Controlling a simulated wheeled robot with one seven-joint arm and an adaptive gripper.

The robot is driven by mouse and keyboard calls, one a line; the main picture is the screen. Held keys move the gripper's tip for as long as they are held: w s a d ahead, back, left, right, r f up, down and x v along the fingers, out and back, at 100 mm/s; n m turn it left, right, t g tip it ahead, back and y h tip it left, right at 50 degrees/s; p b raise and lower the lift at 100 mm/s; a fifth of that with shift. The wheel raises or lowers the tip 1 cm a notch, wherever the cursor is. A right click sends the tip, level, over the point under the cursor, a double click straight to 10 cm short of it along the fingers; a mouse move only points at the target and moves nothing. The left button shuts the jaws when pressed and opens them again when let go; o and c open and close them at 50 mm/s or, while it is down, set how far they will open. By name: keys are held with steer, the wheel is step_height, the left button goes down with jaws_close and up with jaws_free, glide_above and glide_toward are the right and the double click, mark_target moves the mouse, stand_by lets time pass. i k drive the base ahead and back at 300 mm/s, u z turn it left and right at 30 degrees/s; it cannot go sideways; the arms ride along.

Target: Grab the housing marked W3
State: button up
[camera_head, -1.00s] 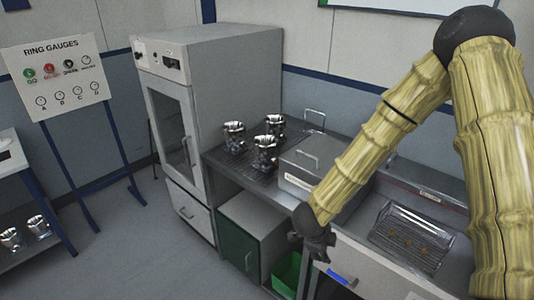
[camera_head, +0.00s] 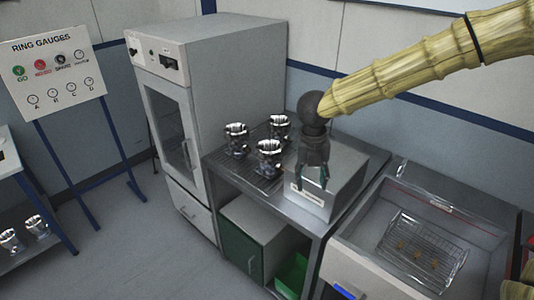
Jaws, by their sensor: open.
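Three shiny metal housings stand upright in a cluster on a dark slatted rack (camera_head: 250,178) on the bench: a left one (camera_head: 237,140), a back one (camera_head: 279,132) and a front one (camera_head: 269,159). Two more housings, (camera_head: 11,242) and (camera_head: 37,227), sit on a low shelf at the far left. No W3 mark is readable on any of them. My gripper (camera_head: 312,186) is open and empty, fingers pointing down, to the right of the front housing. It appears in front of the grey box and touches no housing.
The grey box (camera_head: 345,192) stands right of the rack. A basin with a wire basket (camera_head: 420,250) is further right. A tall cabinet (camera_head: 240,75) rises behind left of the rack. A green bin (camera_head: 291,272) is below the bench. A ring gauge board (camera_head: 55,75) stands left.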

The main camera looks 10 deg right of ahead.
mark_target(272, 160)
steer(key=i, duration=1.25)
